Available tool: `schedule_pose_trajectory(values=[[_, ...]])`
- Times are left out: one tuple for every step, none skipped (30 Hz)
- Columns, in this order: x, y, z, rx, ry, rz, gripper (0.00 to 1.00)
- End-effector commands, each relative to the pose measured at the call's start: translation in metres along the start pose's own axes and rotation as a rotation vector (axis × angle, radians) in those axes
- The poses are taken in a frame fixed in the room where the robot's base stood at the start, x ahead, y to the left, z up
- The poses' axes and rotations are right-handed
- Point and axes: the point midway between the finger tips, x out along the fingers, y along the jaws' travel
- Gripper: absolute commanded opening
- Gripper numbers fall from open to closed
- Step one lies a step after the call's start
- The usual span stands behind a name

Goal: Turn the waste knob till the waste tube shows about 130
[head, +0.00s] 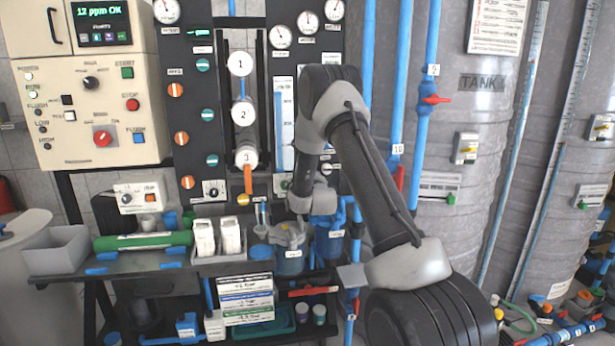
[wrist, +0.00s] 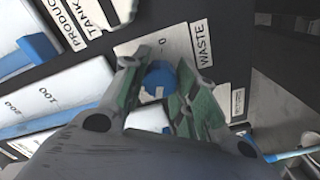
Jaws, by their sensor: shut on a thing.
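My gripper (wrist: 161,80) is shut on a round blue piece in the wrist view, which I take for the waste knob (wrist: 159,72). One finger is on each side of it. The WASTE label (wrist: 203,46) is just to its right, and a pale scale plate (wrist: 170,45) with a 0 mark is above it. The waste tube's level cannot be read in either view. In the head view my arm covers much of the panel there, and the fingertips and waste knob cannot be made out. A white scale with a blue column (head: 279,130) shows left of the arm.
In the wrist view, PRODUCT (wrist: 62,25) and TANK labels are at upper left, near another scale. In the head view, dial gauges (head: 281,37) are above. Blue pipes (head: 395,120) with red valve handles are to the right. A crowded shelf (head: 150,262) is below.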

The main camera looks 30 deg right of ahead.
Motion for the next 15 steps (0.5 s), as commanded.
schedule_pose_trajectory(values=[[-0.0001, -0.0005, 0.0000, 0.011, 0.000, -0.001, 0.05], [-0.0001, -0.0005, 0.0001, 0.023, 0.000, -0.001, 0.05], [-0.0001, -0.0005, 0.0001, 0.039, 0.000, -0.001, 0.05], [-0.0001, -0.0005, 0.0001, 0.054, 0.000, -0.001, 0.05], [-0.0001, -0.0005, 0.0001, 0.070, 0.000, -0.001, 0.05], [-0.0001, -0.0005, 0.0001, 0.095, 0.000, -0.001, 0.05], [0.0000, -0.0005, 0.0002, 0.114, 0.000, -0.001, 0.05], [0.0000, -0.0005, 0.0001, 0.136, 0.000, -0.001, 0.05], [0.0000, -0.0005, 0.0001, 0.167, 0.000, -0.001, 0.05], [0.0000, -0.0004, 0.0001, 0.193, 0.000, -0.001, 0.05], [0.0000, -0.0004, 0.0001, 0.218, 0.000, -0.001, 0.05], [0.0000, -0.0004, 0.0002, 0.255, 0.000, -0.001, 0.05], [-0.0001, -0.0003, 0.0002, 0.282, 0.000, -0.001, 0.05], [0.0000, -0.0004, 0.0002, 0.311, 0.000, -0.001, 0.05], [-0.0001, -0.0003, 0.0002, 0.349, 0.000, -0.001, 0.05]])
